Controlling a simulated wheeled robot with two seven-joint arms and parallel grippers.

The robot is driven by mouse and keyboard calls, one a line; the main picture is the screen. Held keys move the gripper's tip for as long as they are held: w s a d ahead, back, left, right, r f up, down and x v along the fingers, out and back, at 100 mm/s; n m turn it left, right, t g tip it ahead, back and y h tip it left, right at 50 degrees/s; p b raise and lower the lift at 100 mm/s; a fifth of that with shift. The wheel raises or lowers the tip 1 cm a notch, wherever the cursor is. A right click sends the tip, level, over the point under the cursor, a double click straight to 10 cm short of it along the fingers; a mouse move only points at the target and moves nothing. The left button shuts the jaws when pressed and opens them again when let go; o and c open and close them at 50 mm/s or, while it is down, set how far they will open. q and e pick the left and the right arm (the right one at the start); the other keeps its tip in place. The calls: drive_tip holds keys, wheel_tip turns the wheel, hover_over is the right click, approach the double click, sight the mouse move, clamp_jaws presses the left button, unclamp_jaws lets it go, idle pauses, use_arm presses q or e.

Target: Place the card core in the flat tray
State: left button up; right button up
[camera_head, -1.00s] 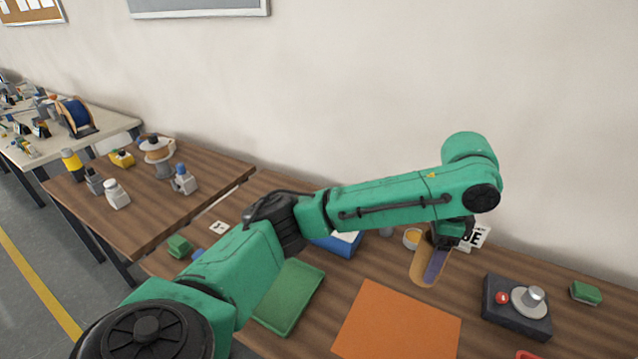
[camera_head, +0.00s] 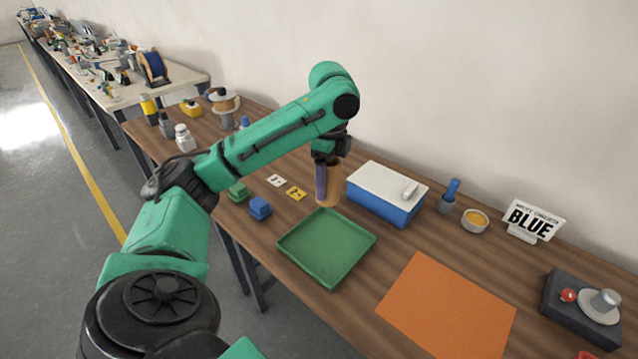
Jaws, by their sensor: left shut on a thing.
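The green flat tray (camera_head: 328,262) lies empty on the wooden table, left of an orange mat. A gripper finger covers part of the card core. The card core hangs upright just behind the tray's far edge, as seen in the head view; its exact height above the table is hard to tell. My right gripper does not show.
A blue box with a white lid (camera_head: 387,190) stands right of the card core. The orange mat (camera_head: 447,308) lies to the right, before a BLUE sign (camera_head: 533,220).

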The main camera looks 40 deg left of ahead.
use_arm(q)
wheel_tip(320, 180, down, 17)
drive_tip(key=shift+w+f+p, duration=0.1)
drive_tip(key=shift+f+p, duration=0.05)
drive_tip(key=shift+p, duration=0.8)
drive_tip(key=shift+f, duration=0.1)
drive_tip(key=o, duration=1.5)
wheel_tip(320, 180, up, 12)
drive_tip(key=shift+r+b, duration=0.2)
drive_tip(key=shift+b, duration=0.65)
drive_tip(key=shift+f, duration=0.1)
